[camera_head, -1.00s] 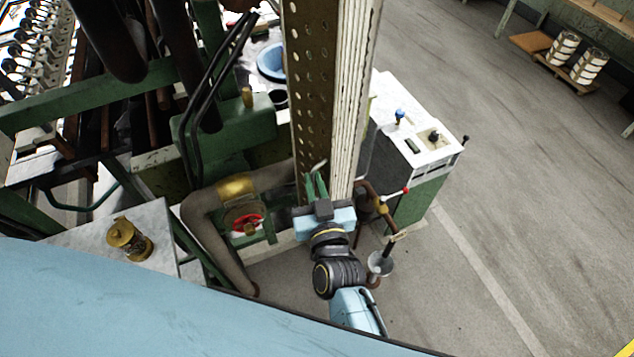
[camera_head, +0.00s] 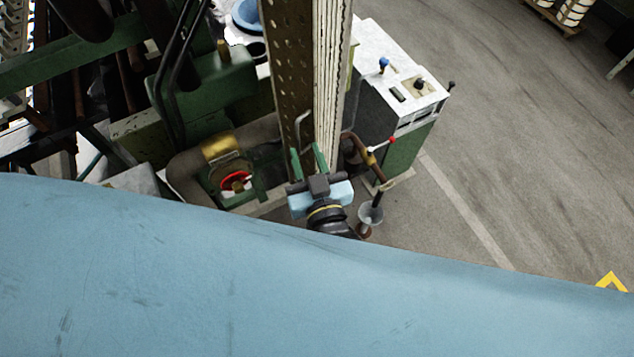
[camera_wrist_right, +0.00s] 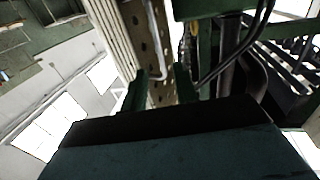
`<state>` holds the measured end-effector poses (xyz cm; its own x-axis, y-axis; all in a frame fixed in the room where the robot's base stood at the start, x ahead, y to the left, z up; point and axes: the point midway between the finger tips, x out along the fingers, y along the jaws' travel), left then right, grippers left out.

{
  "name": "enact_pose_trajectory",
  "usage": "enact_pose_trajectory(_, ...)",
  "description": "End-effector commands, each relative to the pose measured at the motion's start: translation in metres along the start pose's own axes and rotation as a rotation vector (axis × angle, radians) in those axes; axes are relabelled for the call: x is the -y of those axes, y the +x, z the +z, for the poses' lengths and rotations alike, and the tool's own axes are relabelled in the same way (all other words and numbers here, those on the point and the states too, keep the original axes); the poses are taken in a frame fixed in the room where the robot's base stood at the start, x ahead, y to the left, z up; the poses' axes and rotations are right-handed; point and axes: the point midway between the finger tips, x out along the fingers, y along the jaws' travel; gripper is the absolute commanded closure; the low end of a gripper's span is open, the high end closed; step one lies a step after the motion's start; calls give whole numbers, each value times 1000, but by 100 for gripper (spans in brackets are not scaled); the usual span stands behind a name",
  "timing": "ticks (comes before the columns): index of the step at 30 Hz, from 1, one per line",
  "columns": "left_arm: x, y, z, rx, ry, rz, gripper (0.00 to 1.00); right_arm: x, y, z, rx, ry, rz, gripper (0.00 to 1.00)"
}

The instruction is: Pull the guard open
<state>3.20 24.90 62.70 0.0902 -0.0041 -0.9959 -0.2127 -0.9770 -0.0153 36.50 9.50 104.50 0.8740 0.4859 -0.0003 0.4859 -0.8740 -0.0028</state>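The guard (camera_head: 281,75) is a tall brown panel with rows of holes, upright in the middle of the head view. It also shows in the right wrist view (camera_wrist_right: 146,45). A thin pale handle (camera_head: 297,124) bends out from its lower part. My right gripper (camera_head: 307,149) is at the guard's lower end, with its two green fingers apart. The handle's lower end appears between the fingertips in the head view; I cannot tell whether they touch it. In the right wrist view the gripper (camera_wrist_right: 161,78) faces the guard, with nothing clamped. My left gripper is out of view.
A white-topped green cabinet (camera_head: 405,85) stands right of the guard. A red valve wheel (camera_head: 236,181) and thick pipe are left of the gripper. A red-tipped lever (camera_head: 389,141) and small funnel (camera_head: 370,216) are close on its right.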

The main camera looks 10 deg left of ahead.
Motion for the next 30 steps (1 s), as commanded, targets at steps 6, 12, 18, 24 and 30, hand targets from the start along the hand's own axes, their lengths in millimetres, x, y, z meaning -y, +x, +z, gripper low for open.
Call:
enact_pose_trajectory(6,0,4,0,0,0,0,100,0,-50,1,1,-1,-1,71)
enact_pose_trajectory(12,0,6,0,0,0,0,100,0,-75,0,-1,-1,0,71)
enact_pose_trajectory(18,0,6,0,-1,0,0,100,0,-81,-1,-2,-1,0,71)
enact_pose_trajectory(24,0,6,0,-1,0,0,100,0,-81,-1,-2,-1,0,73)
enact_pose_trajectory(30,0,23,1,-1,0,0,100,-17,-78,14,2,117,-14,99)
